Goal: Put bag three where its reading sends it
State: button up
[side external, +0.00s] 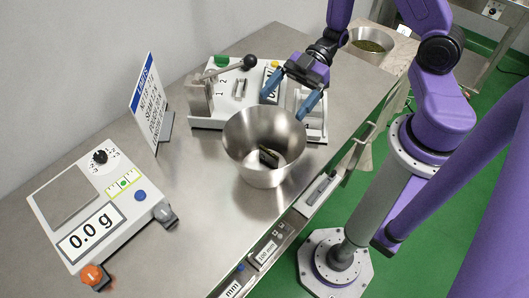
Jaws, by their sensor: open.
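My gripper (285,106), with blue fingers, is open above the back rim of a steel bowl (240,145). Nothing shows between the fingers. A small dark item (269,158), perhaps a teabag, lies inside the bowl; its number cannot be read. A scale (48,222) at the front left reads 0.0 g, and its grey plate (66,203) is empty. A white sign (148,100) with a blue heading stands behind the scale; its text is too small to read surely.
A white machine (225,100) with a black-knobbed lever (249,62) stands behind the bowl. A second bowl (370,44) with greenish contents stands at the back right. The steel counter (195,215) is clear between scale and bowl. Drawers line its front edge.

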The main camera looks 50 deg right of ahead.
jog(key=v, duration=1.2)
jog(key=shift+d, duration=0.35)
jog(key=w+a+r+m+t+h, duration=0.2)
jog(key=w+a+m+t+h, duration=0.1)
jog(key=w+a+t+h, duration=0.5)
jog(key=s+r+m+g+h, duration=0.2)
jog(key=s+g+h, duration=0.3)
jog(key=s, duration=1.6)
jog(key=g, duration=0.2)
jog(key=shift+s+d+r+g, duration=0.25)
jog(key=shift+s+d+g, duration=0.05)
jog(key=shift+s+g, duration=0.1)
jog(key=shift+w, duration=0.1)
